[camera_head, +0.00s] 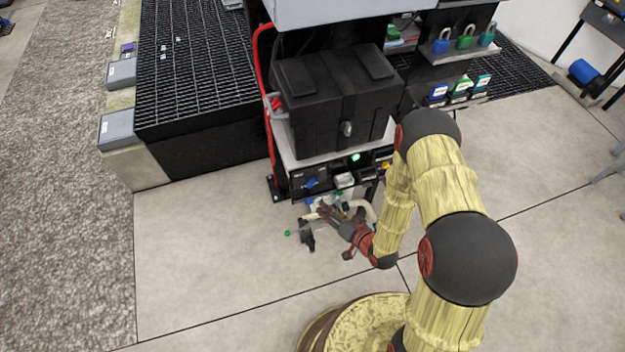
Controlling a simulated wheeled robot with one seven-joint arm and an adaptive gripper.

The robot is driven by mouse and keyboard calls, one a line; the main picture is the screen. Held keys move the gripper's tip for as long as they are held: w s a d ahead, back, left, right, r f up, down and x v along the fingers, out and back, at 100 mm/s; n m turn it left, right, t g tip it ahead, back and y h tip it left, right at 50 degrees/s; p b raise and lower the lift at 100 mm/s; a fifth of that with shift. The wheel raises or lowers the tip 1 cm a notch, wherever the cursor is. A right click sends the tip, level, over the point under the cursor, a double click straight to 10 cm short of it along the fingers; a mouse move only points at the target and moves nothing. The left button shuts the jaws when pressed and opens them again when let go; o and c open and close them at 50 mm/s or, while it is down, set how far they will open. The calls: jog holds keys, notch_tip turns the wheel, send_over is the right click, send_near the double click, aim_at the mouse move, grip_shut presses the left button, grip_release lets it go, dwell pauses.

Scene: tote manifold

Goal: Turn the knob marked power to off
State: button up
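A black control panel (300,181) sits under the shelf that carries a black tote. On it I see a blue knob (311,183), a white block-like part (344,180), a lit green light (355,157) and a yellow-orange part (386,166). The markings are too small to read, so I cannot tell which control is marked power or its setting. My gripper (336,208) is just below and in front of the panel, overlapping pipes and valves in the picture. It looks apart from the blue knob. Its fingers are too small against the clutter to show whether they are open.
The black tote (338,98) stands above the panel. A red hose (262,90) runs down its left side. Pipework with a green-tipped lever (288,233) lies below the panel. Coloured padlocks (465,40) sit on a shelf at the upper right. The floor at the left front is clear.

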jog(key=t+y, duration=0.1)
send_near(313, 185)
jog(key=f, duration=0.1)
jog(key=shift+m+t, duration=0.4)
jog(key=shift+m, duration=0.2)
jog(key=b+x, duration=0.1)
jog(key=x, duration=0.3)
jog(key=b+x, duration=0.1)
jog(key=x, duration=0.3)
jog(key=shift+w+a+r, duration=0.1)
jog(key=shift+a+r, duration=0.1)
jog(key=shift+a, duration=0.05)
jog(key=c, duration=0.4)
jog(key=c, duration=0.3)
grip_shut()
